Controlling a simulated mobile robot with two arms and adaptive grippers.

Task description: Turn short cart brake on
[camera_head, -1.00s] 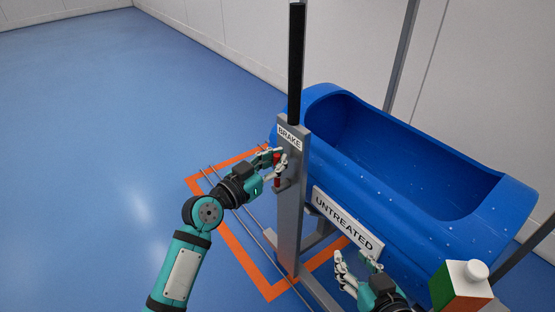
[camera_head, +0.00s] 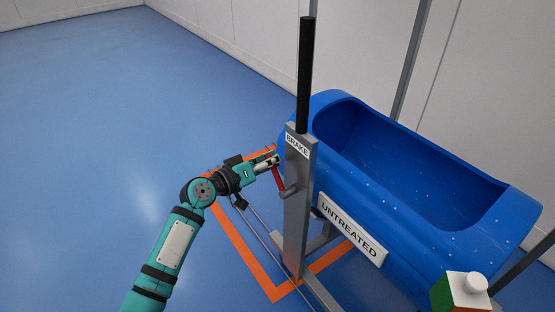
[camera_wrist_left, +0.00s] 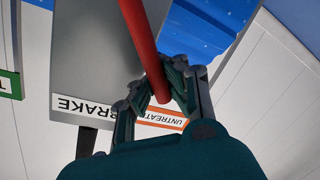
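The brake lever, a red bar (camera_head: 279,180), is mounted by a grey pivot on the side of the grey post marked BRAKE (camera_head: 297,210). Its upper end leans left, away from the post. My left gripper (camera_head: 268,163) is at that end, with its fingers close together. In the left wrist view the red lever (camera_wrist_left: 143,40) runs down between the two fingers (camera_wrist_left: 159,92), which appear closed on it from both sides. The cart carries a blue tub (camera_head: 420,220) with an UNTREATED sign (camera_head: 349,228). My right gripper is out of view.
A black-gripped upright handle (camera_head: 305,75) rises above the post. Orange floor markings (camera_head: 245,255) surround the cart's near-left corner. A white, red and green box-like thing (camera_head: 462,290) shows at the lower right. Blue floor to the left is clear.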

